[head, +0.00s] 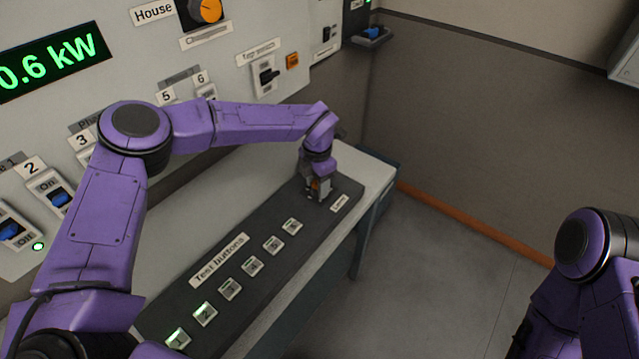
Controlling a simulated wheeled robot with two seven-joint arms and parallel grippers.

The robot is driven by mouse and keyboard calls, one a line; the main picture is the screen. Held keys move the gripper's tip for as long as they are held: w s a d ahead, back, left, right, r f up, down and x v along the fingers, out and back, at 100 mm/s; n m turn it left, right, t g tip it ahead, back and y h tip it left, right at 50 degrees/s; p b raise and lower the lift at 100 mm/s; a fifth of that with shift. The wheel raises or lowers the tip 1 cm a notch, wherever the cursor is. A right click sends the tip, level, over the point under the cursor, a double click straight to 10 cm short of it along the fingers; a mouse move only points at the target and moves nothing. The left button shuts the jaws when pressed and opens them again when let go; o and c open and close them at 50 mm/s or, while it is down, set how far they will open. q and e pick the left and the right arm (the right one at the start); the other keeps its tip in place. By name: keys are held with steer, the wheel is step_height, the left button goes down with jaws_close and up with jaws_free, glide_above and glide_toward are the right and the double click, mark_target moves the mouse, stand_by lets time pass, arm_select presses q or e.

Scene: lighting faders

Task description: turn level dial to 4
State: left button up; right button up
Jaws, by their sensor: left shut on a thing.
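The level dial (316,184) is at the far right end of the dark desk panel (275,215), next to a small white label (340,203).
A row of test buttons (252,265) runs along the panel, some lit green. The wall board behind has blue switches (60,199), an orange House knob (208,10) and a green display (52,66) reading 0.6 kW. The floor right of the desk is clear.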

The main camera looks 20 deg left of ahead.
arm_select(q)
steer(key=shift+w+d+r, duration=0.1)
steer(key=shift+d, duration=0.05)
stand_by(0.3)
steer(key=o, duration=0.9)
steer(key=shift+o, duration=0.8)
steer(key=shift+d, duration=0.15)
step_height(320, 180, up, 10)
steer(key=b, duration=0.2)
steer(key=shift+r, duration=0.2)
